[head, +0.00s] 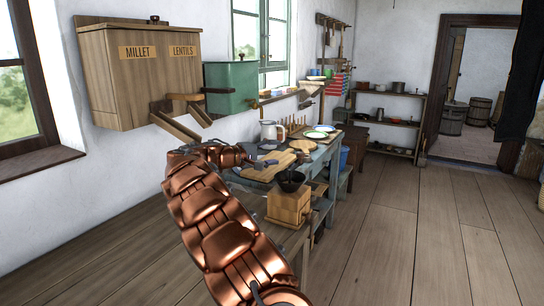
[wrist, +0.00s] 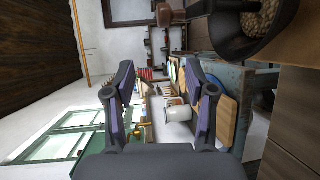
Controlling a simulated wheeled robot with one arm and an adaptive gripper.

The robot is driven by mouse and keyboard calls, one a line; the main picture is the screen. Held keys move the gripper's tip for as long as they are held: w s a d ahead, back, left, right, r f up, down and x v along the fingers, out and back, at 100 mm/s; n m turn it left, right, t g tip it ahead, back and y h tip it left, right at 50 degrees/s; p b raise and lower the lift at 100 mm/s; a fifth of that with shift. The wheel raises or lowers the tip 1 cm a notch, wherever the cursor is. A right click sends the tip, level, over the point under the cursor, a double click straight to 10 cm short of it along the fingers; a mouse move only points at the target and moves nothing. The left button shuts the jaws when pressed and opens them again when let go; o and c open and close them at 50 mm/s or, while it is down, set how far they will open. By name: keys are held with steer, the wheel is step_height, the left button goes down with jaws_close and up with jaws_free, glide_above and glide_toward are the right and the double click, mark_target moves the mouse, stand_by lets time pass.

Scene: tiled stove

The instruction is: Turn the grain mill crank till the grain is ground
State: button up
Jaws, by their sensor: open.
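My gripper (head: 266,163) is above the bench, left of and behind the hopper. In the wrist view my gripper (wrist: 160,72) has its fingers apart with nothing between them.
A wooden millet and lentils bin (head: 145,85) and a green box (head: 232,86) hang on the wall. The floor (head: 400,240) to the right is clear.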

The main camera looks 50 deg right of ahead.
stand_by(0.3)
steer(key=shift+a+r, duration=0.15)
steer(key=c, duration=0.3)
steer(key=shift+s+a+r, duration=0.1)
steer(key=shift+a+r, duration=0.05)
steer(key=shift+a, duration=0.15)
steer(key=shift+c, duration=1)
steer(key=shift+s+a+r+m+p, duration=0.1)
steer(key=shift+s+a+m+p, duration=0.1)
steer(key=shift+a, duration=0.45)
steer(key=shift+s+a+r+m+p, duration=0.1)
steer(key=shift+a+m+p, duration=0.1)
steer(key=shift+a, duration=0.4)
steer(key=c, duration=0.5)
steer(key=shift+a+f, duration=0.25)
steer(key=shift+a, duration=0.3)
jaws_close()
steer(key=x, duration=0.6)
steer(key=p+x, duration=0.1)
steer(key=x, duration=0.2)
steer(key=shift+d+f, duration=0.2)
steer(key=shift+f, duration=0.1)
